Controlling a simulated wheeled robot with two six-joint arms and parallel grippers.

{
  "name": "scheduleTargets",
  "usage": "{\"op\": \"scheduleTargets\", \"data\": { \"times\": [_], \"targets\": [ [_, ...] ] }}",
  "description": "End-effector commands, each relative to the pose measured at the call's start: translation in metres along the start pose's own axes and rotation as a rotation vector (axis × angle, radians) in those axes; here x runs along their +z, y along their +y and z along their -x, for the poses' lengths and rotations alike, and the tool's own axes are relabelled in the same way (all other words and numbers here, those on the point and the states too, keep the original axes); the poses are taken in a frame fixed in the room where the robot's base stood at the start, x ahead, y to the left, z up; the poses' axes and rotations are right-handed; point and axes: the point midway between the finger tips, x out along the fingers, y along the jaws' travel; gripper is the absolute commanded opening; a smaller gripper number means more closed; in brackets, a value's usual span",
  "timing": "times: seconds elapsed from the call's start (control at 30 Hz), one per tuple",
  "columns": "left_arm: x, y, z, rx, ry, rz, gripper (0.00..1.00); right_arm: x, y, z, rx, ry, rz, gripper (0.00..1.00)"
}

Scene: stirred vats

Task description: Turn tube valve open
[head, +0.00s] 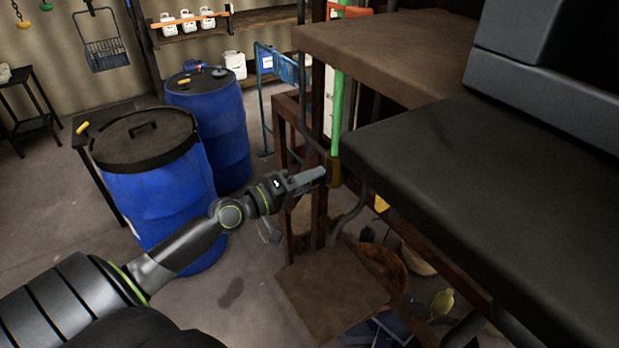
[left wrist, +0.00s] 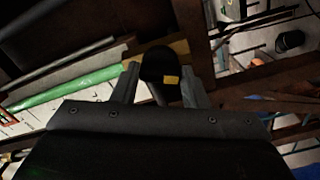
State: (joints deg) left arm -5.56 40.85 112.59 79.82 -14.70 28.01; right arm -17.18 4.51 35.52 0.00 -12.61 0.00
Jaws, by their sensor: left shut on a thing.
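A green tube (head: 337,112) runs upright beside the rack. In the head view, a brownish-yellow fitting (head: 335,172) sits at its lower end. My left gripper (head: 318,175) reaches in from the left with its fingertips at this fitting. In the left wrist view, a dark rounded valve handle (left wrist: 158,63) with a small yellow patch sits between the two fingers of my left gripper (left wrist: 162,88), which is shut on it. The green tube (left wrist: 75,88) runs off to the left there. The far side of the valve is hidden. My right gripper is not in view.
A dark flat top (head: 480,190) and a brown shelf (head: 385,50) crowd the right of the tube. Two blue barrels (head: 160,200) stand to the left. A brown board (head: 330,295) lies below my gripper. Open floor is at lower left.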

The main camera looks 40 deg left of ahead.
Motion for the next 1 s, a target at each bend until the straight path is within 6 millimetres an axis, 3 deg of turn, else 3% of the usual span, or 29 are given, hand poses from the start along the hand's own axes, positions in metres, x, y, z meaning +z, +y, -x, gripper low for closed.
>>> {"op": "scheduleTargets", "data": {
  "times": [0.5,1.0],
  "targets": [
    [-0.0005,-0.0002,0.0001,0.0,0.002,0.367,0.17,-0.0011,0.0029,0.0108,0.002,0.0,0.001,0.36],
    [-0.0001,-0.0012,0.0001,0.0,0.002,0.453,0.17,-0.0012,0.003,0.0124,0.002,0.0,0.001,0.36]
  ]
}}
